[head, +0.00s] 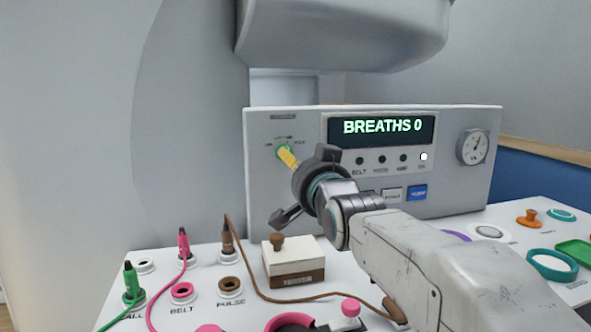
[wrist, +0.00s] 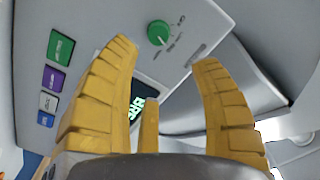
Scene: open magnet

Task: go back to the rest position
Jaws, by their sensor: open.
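My gripper (head: 289,159) is raised in front of the grey console (head: 270,190), with its yellow fingers pointing at the panel's upper left. In the wrist view my gripper (wrist: 165,56) has its fingers spread apart with nothing between them. A green knob (wrist: 160,32) sits on the panel just beyond the fingertips, apart from them in that view. I cannot tell the exact gap there.
The console display (head: 381,127) reads "BREATHS 0". A white table (head: 240,285) below holds green, pink and brown plugs with cables, sockets, and a white-and-brown box (head: 293,262) under my arm. A large grey housing (head: 345,30) overhangs above. Open air lies left of my gripper.

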